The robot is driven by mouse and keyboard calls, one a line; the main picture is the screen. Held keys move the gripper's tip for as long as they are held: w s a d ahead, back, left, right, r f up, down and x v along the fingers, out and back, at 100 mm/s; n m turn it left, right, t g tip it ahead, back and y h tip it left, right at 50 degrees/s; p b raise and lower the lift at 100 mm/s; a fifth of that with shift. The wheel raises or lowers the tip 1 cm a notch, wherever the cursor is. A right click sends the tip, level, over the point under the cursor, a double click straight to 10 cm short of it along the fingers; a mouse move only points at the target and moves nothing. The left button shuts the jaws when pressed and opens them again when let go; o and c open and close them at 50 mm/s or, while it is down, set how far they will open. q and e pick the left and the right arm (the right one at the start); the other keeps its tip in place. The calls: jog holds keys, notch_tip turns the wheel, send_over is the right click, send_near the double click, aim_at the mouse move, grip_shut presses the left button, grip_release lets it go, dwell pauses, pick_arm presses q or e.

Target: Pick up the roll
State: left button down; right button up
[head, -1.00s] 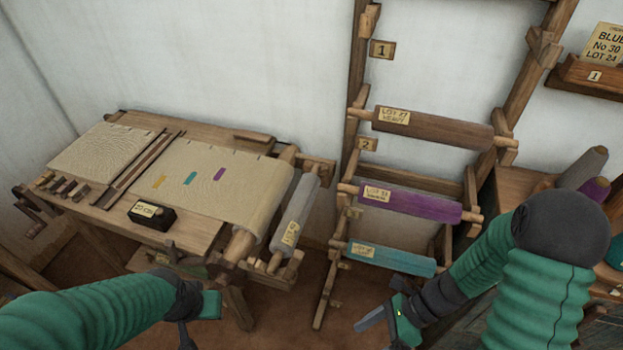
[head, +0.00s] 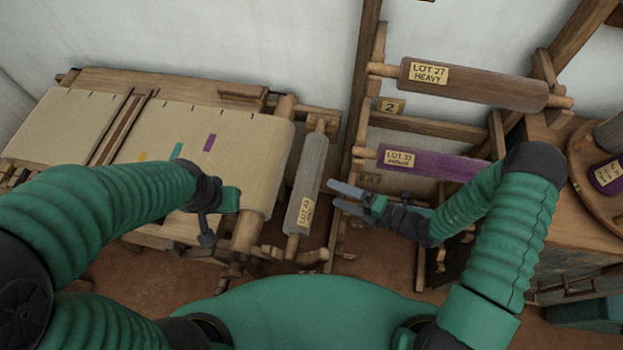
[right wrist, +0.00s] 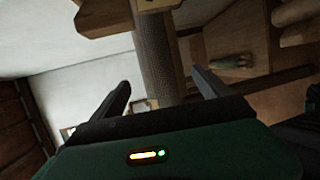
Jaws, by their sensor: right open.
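A grey roll (head: 309,175) with a paper label leans at the right end of the loom. My right gripper (head: 332,196) is open and empty just right of this roll, fingers pointing at it, with a small gap. In the right wrist view a dark textured roll (right wrist: 156,55) stands beyond the open fingers (right wrist: 160,85); I cannot tell for sure which roll it is. A brown roll (head: 470,84) labelled LOT 27 HEAVY and a purple roll (head: 435,164) lie on the rack. My left gripper (head: 215,222) hangs over the loom's front, its jaws unclear.
The loom (head: 170,85) with beige cloth (head: 235,150) fills the left. The rack's wooden uprights (head: 357,120) stand behind my right gripper. A wooden cabinet (head: 545,150) with a round tray (head: 585,160) is at the right. Reddish floor (head: 350,262) shows between.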

aim_at(318, 189)
jog(key=a, duration=0.1)
jog(key=w+a, duration=0.1)
jog(key=a, duration=0.3)
jog(key=shift+w, duration=0.3)
jog(key=shift+x, duration=1.1)
jog(key=shift+w+d+f, duration=0.15)
jog(key=shift+w, duration=0.15)
jog(key=shift+d, duration=0.3)
jog(key=shift+c, duration=1.2)
jog(key=shift+a, duration=0.4)
jog(key=c, duration=0.7)
pick_arm(q)
jog(key=shift+s+a+r, duration=0.1)
jog(key=shift+a+r, duration=0.05)
jog(key=shift+a, duration=0.55)
pick_arm(e)
jog(key=shift+d, duration=0.1)
grip_shut()
